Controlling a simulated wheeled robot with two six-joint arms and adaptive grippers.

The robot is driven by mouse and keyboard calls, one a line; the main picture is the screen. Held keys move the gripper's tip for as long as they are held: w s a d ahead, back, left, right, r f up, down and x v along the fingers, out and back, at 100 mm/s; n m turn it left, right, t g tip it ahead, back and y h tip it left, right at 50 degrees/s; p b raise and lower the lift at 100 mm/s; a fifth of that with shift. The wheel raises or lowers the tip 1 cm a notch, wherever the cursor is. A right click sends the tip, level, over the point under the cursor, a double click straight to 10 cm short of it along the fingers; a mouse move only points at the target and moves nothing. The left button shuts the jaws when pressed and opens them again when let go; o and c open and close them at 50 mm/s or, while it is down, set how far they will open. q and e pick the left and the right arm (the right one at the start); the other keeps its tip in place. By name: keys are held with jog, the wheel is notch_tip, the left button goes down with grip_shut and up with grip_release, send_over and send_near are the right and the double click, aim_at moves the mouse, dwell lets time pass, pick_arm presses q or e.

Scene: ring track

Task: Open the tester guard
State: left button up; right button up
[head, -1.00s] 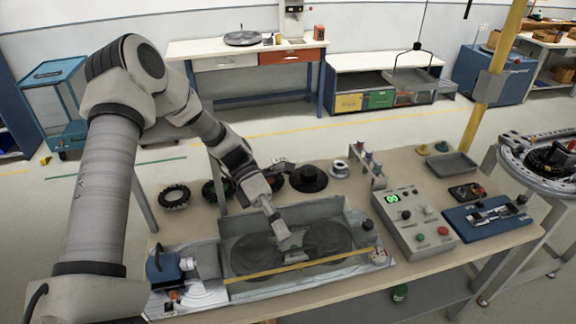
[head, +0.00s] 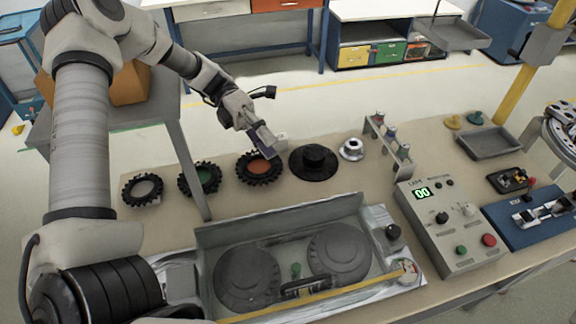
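The tester stands at the front of the bench, a grey box with two dark round rollers (head: 248,279) side by side. A grey upright panel (head: 280,216) runs along its back. A yellow bar (head: 350,294) crosses its front, with a dark handle-like piece (head: 306,288) just behind it. Whether a clear cover lies over the rollers is hard to tell. My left gripper (head: 266,143) is behind the tester, over the back of the bench, apart from the yellow bar. It points down near the orange-centred tyre (head: 260,167); its finger gap is unclear.
Tyres with a green centre (head: 200,178) and a grey centre (head: 143,189) lie left of the orange-centred one. A black hub (head: 313,162) is to its right. A control box (head: 450,225) with a green display stands right of the tester. A table leg or post stands at left.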

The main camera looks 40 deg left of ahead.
pick_arm(q)
jog(key=p+x, duration=0.1)
jog(key=x, duration=0.6)
jog(key=shift+s+d+f+p, duration=0.15)
jog(key=shift+d+f+p, duration=0.1)
jog(key=shift+f+p, duration=0.15)
jog(key=c, duration=0.4)
grip_shut()
jog(key=shift+c, duration=1.5)
grip_release()
jog(key=o, duration=0.7)
